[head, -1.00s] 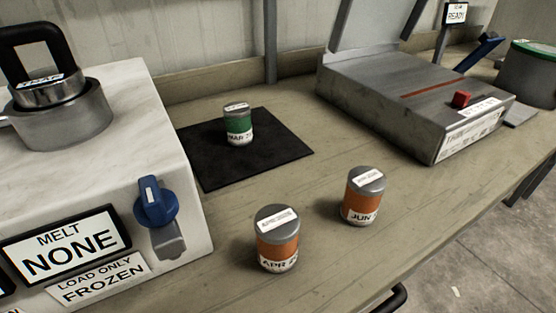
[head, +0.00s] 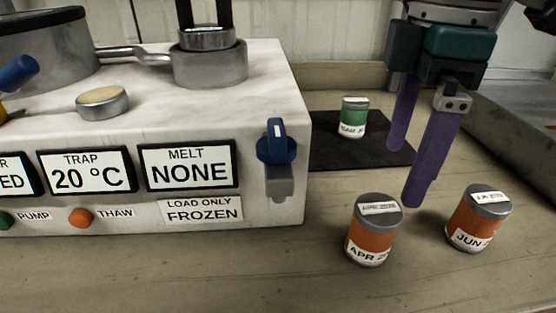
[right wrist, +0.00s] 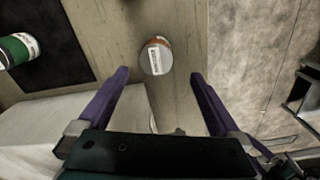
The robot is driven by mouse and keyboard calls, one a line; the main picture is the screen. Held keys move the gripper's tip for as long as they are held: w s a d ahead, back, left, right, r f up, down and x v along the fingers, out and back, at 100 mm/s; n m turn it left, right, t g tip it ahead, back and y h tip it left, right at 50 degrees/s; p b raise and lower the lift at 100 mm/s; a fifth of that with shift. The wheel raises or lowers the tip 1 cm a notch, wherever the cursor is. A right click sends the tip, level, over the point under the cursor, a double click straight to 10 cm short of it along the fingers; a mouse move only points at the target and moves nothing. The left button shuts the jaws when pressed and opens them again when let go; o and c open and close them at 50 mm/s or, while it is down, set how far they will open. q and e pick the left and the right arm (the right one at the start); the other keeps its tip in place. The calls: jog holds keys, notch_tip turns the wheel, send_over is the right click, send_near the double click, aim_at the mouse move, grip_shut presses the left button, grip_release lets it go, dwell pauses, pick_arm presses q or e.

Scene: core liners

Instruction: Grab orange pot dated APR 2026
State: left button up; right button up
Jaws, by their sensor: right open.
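The orange pot dated APR (head: 372,238) stands upright on the bench in the head view, with a grey lid and a white label whose year is partly cut off. A second orange pot, dated JUN (head: 474,226), stands to its right. My right gripper (head: 405,175) is open and empty, its purple fingers pointing down above the bench, behind and above the two orange pots. In the right wrist view one orange pot (right wrist: 156,57) shows ahead, beyond the fingertips; its date is too small to read. My left gripper is out of view.
A green pot (head: 353,120) stands on a black mat (head: 330,153) behind the orange pots. A white machine (head: 270,75) with a blue knob (head: 276,142) fills the left. A metal unit (head: 505,125) stands at right. The bench front is clear.

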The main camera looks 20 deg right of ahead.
aim_at(379, 208)
notch_tip(379, 208, down, 4)
jog(key=shift+f+b, duration=0.15)
jog(key=shift+b, duration=0.25)
jog(key=f, duration=0.3)
jog(key=f+b, duration=0.1)
jog(key=shift+w+a+f, duration=0.15)
jog(key=shift+w+f, duration=0.05)
jog(key=shift+w, duration=0.2)
jog(key=shift+f, duration=0.5)
jog(key=shift+r, duration=0.1)
jog(key=c, duration=1.5)
